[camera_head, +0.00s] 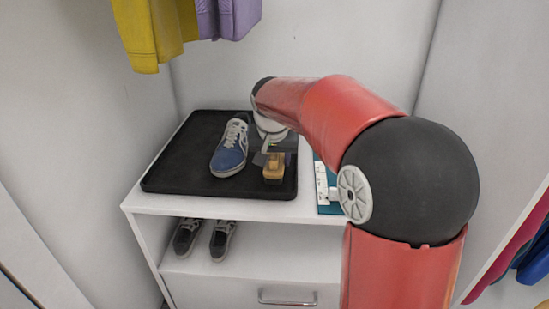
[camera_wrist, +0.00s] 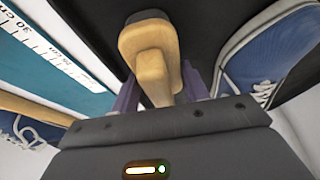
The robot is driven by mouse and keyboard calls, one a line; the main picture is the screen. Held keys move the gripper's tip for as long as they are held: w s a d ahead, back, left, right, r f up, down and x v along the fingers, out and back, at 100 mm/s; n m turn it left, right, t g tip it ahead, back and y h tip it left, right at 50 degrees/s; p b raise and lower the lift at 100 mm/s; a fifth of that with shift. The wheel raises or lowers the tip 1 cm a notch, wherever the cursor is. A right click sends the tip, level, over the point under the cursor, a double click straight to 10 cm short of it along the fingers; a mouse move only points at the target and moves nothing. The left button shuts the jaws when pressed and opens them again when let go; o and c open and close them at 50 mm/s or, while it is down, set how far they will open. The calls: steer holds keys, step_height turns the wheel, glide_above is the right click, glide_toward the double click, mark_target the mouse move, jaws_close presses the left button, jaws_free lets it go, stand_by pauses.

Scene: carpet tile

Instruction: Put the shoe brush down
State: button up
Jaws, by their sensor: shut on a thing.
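The shoe brush (camera_head: 273,168) has a tan wooden body and stands out below my gripper (camera_head: 272,152), over the right part of the black tray (camera_head: 180,177). In the wrist view the wooden brush (camera_wrist: 150,60) is between the two fingers of my gripper (camera_wrist: 163,90), which is shut on it. The brush's far end looks dark. I cannot tell whether its underside touches the tray. A blue shoe (camera_head: 230,150) with light laces lies on the tray just left of the brush; the blue shoe (camera_wrist: 275,60) also shows at the right of the wrist view.
The tray lies on a white cabinet (camera_head: 140,203). A teal item with a ruler (camera_head: 322,185) lies right of the tray, partly behind my arm. Dark shoes (camera_head: 205,238) stand on the shelf below. Yellow clothing (camera_head: 155,35) hangs above. The tray's left part is bare.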

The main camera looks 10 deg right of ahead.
steer(key=o, duration=1)
steer(key=shift+f, duration=0.15)
steer(key=shift+c, duration=0.2)
steer(key=shift+r+p, duration=0.3)
steer(key=shift+r, duration=0.05)
steer(key=p+v, duration=0.2)
steer(key=v, duration=1)
steer(key=s+f+n, duration=0.1)
steer(key=s+f, duration=0.2)
steer(key=s, duration=0.5)
steer(key=s+f+n+t+y, duration=0.1)
steer(key=s+f, duration=0.3)
steer(key=s, duration=0.4)
steer(key=s+d+f+n, duration=0.1)
steer(key=s+f, duration=0.3)
steer(key=s, duration=0.5)
steer(key=shift+f+n, duration=0.25)
steer(key=shift+n, duration=0.05)
